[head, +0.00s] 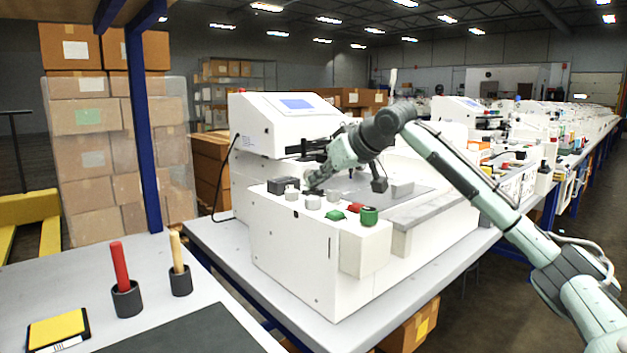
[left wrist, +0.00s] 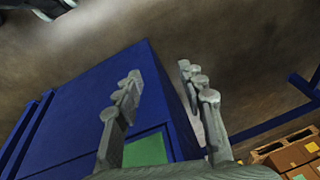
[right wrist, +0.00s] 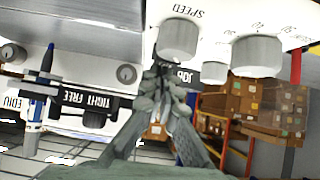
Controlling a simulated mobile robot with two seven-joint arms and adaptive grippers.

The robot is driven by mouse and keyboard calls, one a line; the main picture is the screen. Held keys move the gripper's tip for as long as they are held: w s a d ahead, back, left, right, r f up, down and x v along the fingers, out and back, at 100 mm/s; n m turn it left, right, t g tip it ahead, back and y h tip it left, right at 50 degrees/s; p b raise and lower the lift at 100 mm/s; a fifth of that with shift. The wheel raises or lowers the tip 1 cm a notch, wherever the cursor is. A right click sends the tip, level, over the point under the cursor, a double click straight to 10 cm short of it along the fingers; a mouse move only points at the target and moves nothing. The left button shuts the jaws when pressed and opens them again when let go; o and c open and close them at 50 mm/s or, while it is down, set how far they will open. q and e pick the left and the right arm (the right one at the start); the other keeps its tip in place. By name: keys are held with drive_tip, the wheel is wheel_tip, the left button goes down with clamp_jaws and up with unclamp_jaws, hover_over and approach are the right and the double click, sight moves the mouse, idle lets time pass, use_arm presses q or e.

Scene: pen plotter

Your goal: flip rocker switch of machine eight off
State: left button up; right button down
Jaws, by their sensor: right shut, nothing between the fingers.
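The white plotter machine (head: 300,240) stands on a bench in the head view; I cannot read a number on it. A small black block (head: 283,185) sits at the left of its control panel; I cannot tell whether it is the rocker switch or how it is set. My right gripper (head: 312,182) is low over the panel, close to the block and grey knobs. In the right wrist view its shut, empty fingers (right wrist: 167,70) are near the JOB label (right wrist: 184,76) and a grey knob (right wrist: 178,40); contact is unclear. My left gripper (left wrist: 162,82) is open and empty, away from the machine.
A green button (head: 337,215), red button (head: 354,207) and green knob (head: 369,216) are at the panel's front corner. A pen (right wrist: 46,65) shows in the right wrist view. Red and wooden-handled tools stand in black cups on the near table (head: 205,325). More machines line the right.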

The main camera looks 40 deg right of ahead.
drive_tip(key=shift+r, duration=0.1)
drive_tip(key=shift+w+r+p, duration=0.2)
drive_tip(key=shift+w+p, duration=0.55)
drive_tip(key=shift+p, duration=0.15)
use_arm(q)
drive_tip(key=shift+r, duration=0.85)
drive_tip(key=shift+f, duration=0.15)
use_arm(e)
drive_tip(key=shift+r, duration=0.1)
drive_tip(key=r, duration=0.6)
drive_tip(key=shift+s+a, duration=0.15)
drive_tip(key=shift+a, duration=0.1)
use_arm(q)
wheel_tip(320, 180, down, 6)
drive_tip(key=s+a, duration=0.1)
drive_tip(key=shift+s+a+f+g, duration=0.25)
drive_tip(key=shift+s+a+g, duration=0.05)
drive_tip(key=shift+s+a, duration=0.1)
use_arm(e)
drive_tip(key=w+r+v, duration=0.1)
drive_tip(key=v, duration=0.6)
drive_tip(key=shift+s+r, duration=0.15)
drive_tip(key=shift+r, duration=0.15)
